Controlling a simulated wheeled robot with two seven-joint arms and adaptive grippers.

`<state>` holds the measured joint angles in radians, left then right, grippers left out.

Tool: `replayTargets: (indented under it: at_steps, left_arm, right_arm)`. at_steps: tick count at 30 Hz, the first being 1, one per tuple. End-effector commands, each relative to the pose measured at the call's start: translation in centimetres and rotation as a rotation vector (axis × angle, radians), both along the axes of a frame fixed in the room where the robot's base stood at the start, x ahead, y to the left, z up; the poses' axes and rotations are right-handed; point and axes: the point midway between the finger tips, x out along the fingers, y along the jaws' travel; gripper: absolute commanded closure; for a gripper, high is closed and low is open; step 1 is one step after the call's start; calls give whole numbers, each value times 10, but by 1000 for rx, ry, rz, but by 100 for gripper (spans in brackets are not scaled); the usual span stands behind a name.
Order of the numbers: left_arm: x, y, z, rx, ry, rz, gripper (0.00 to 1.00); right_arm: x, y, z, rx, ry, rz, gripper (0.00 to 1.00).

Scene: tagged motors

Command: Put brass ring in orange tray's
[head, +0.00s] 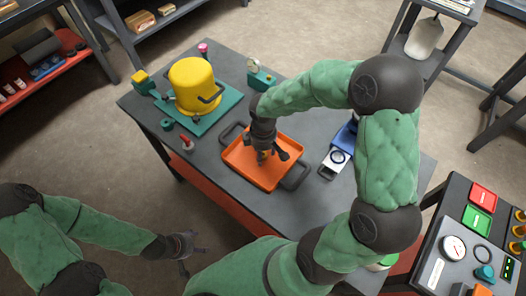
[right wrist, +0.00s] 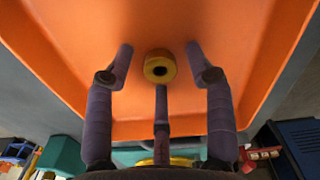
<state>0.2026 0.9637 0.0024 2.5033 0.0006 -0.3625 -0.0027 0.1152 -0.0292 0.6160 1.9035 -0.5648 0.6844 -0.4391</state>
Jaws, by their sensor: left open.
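The orange tray (head: 240,168) lies on the dark grey table, and its floor fills much of the right wrist view (right wrist: 70,40). The brass ring (right wrist: 160,66) is inside the tray in the right wrist view, between my right fingertips, with visible gaps to both side fingers. In the head view, my right gripper (head: 268,154) points down over the tray and mostly hides the ring. My right gripper (right wrist: 160,75) is open. My left gripper (head: 185,247) is open and empty, off the table's front left side.
A yellow motor (head: 194,85) stands on a teal base at the table's back left. A red-tipped item (head: 188,142) is left of the tray. A blue and white device (head: 337,158) is right of it. A control panel (head: 470,235) stands at the right.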

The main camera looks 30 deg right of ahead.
Motion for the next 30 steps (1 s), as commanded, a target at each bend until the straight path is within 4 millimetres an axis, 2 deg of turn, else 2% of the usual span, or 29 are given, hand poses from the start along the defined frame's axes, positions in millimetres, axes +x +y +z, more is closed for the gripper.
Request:
replayTargets:
  at_steps: [5, 8, 21, 25, 30]
  left_arm:
    - [0, 0, 3, 0, 0, 0, 29]
    - [0, 0, 8, 0, 0, 0, 29]
    - [0, 0, 41, 0, 0, 0, 29]
    - [0, 0, 46, 0, 0, 0, 29]
    - [0, 0, 48, 0, 0, 0, 29]
  right_arm:
    - [0, 0, 4, 0, 0, 0, 46]
    - [0, 0, 15, -1, -2, 0, 46]
    - [0, 0, 99, 0, -3, -1, 46]
    - [0, 0, 114, 0, -3, 1, 46]
    - [-1, 0, 123, 1, -1, 1, 46]
